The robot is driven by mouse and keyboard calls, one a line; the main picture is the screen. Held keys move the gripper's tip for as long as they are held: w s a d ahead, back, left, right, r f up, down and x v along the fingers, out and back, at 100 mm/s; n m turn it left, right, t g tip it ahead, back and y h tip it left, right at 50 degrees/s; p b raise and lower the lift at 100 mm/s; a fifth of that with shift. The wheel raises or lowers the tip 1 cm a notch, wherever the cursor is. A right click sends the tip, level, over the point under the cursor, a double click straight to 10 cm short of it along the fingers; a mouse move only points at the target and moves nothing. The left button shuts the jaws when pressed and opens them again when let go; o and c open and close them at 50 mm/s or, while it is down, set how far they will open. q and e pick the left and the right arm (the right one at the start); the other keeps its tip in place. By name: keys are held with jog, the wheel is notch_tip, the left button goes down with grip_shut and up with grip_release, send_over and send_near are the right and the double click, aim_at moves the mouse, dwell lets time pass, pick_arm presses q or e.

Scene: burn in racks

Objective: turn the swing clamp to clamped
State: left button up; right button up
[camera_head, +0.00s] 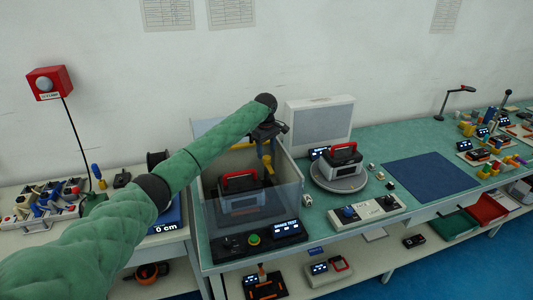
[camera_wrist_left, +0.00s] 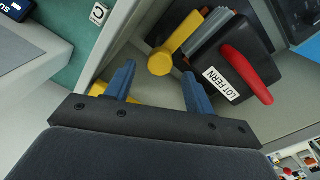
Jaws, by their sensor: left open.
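The yellow swing clamp (camera_wrist_left: 182,38) shows in the left wrist view as a bar with a round end, beside a dark unit (camera_wrist_left: 232,62) with a red handle and a label reading LOT FERN. In the head view, a yellow part (camera_head: 267,164) hangs below my left gripper (camera_head: 269,136), inside the clear-walled test box. My left gripper, also in the wrist view (camera_wrist_left: 158,72), is open, its two blue fingers apart. The clamp's round end appears near and between the fingertips; whether they touch cannot be told. My right gripper is not in view.
The clear-walled box (camera_head: 250,222) surrounds the unit, with a control panel (camera_head: 258,240) in front. A second red-handled unit (camera_head: 342,157) sits on a round turntable to the right. A blue mat (camera_head: 430,175) lies bare farther right. Cluttered trays stand at the left.

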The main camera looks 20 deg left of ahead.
aim_at(267, 157)
pick_arm(q)
jog(key=shift+f+p, duration=0.4)
jog(key=shift+f, duration=1.1)
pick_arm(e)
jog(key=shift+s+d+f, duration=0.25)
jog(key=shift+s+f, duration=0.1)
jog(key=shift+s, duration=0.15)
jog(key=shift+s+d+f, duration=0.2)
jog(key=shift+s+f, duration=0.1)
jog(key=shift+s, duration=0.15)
